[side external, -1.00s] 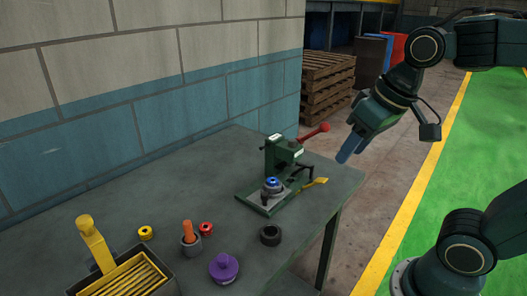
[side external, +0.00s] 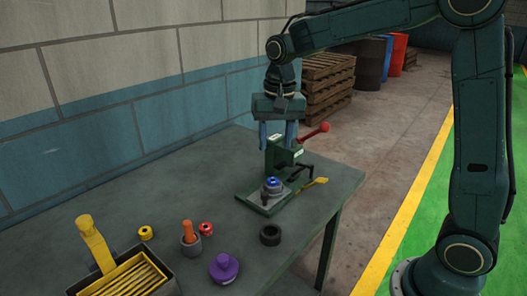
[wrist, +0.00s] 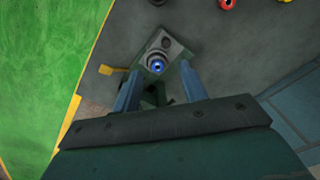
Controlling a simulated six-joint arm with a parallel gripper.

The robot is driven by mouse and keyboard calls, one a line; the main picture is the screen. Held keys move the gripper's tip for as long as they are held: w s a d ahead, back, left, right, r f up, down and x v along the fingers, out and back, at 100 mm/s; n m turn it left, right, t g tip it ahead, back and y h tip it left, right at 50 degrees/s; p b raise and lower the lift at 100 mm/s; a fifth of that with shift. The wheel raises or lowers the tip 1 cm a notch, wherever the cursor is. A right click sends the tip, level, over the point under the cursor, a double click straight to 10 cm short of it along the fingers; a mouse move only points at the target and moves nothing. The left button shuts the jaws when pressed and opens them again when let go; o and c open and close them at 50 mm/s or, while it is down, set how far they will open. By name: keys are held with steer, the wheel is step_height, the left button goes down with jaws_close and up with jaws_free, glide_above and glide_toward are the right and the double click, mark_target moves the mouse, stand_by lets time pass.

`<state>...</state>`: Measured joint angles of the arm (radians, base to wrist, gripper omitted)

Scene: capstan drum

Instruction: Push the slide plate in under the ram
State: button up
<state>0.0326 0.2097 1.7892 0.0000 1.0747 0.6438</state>
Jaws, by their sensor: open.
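A small dark green press (side external: 284,152) with a red-knobbed lever (side external: 318,132) stands on the table. A grey slide plate (side external: 254,201) sticks out at the front of its base, and also shows in the wrist view (wrist: 177,46). On the plate stands a round grey part with a blue top (side external: 272,184), blue ring also in the wrist view (wrist: 155,66). The ram's lower end is too small to make out. My gripper (side external: 277,136) points down, open and empty, over the press head; its blue fingers (wrist: 158,75) flank the press in the wrist view.
A yellow tab (side external: 318,182) juts out right of the press. A dark ring (side external: 270,235), a purple knobbed piece (side external: 224,268), a cup with an orange peg (side external: 190,237), red and yellow rings and a grey box (side external: 130,275) stand nearer on the table.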

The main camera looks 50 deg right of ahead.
mark_target(265, 194)
steer(key=shift+m+g, duration=0.4)
steer(key=shift+m, duration=0.2)
steer(key=w+f, duration=0.3)
steer(key=shift+w+d+f, duration=0.15)
steer(key=shift+w, duration=0.1)
steer(key=shift+f, duration=0.1)
step_height(265, 194, down, 14)
steer(key=shift+r, duration=0.2)
jaws_close()
